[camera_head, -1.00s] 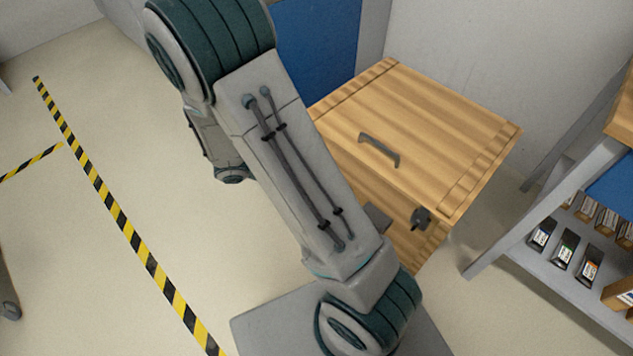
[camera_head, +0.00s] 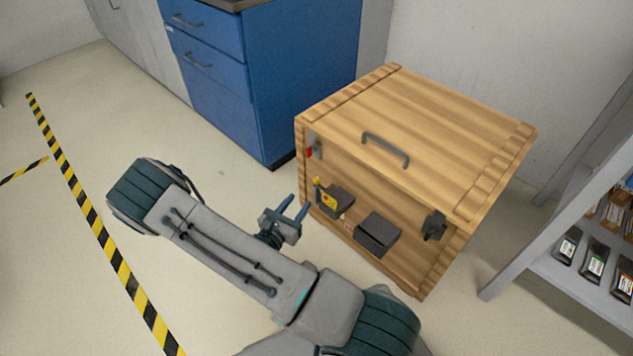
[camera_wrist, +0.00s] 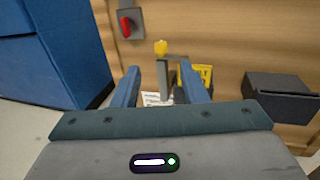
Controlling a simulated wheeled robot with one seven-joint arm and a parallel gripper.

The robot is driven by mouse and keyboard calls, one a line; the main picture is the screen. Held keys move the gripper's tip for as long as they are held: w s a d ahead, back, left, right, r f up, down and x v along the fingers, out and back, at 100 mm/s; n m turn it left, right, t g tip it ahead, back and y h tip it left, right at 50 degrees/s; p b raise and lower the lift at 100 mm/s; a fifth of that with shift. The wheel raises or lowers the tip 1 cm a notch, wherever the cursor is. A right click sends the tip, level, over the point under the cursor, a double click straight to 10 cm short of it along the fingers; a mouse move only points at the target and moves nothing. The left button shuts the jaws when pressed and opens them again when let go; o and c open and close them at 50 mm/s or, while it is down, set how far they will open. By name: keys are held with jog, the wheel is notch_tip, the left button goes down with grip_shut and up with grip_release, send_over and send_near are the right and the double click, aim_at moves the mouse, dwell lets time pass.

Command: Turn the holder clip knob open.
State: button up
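A wooden crate (camera_head: 455,135) stands on the floor with several fittings on its front. A small yellow knob (camera_wrist: 160,47) tops an upright grey bar in the wrist view; it also shows in the head view (camera_head: 317,182). A red knob (camera_wrist: 125,27) on a grey plate is at upper left of it, and shows in the head view too (camera_head: 309,152). I cannot tell for sure which is the clip knob. My gripper (camera_head: 296,204) is open and empty, left of the crate front and apart from it. In the wrist view the yellow knob appears between the fingertips.
A dark holder with a yellow item (camera_wrist: 202,75) is beside the grey bar. A dark box (camera_head: 377,234) juts out further right, and a black latch (camera_head: 434,226) is near the right edge. Blue drawers (camera_head: 225,85) stand behind left; a shelf (camera_head: 560,280) stands right.

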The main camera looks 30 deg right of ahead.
aim_at(315, 182)
jog(key=b+x, duration=0.2)
jog(key=x, duration=0.8)
jog(key=shift+f+b, duration=0.15)
jog(key=shift+b, duration=0.25)
jog(key=shift+w+d, duration=0.4)
jog(key=shift+d, duration=0.2)
grip_shut()
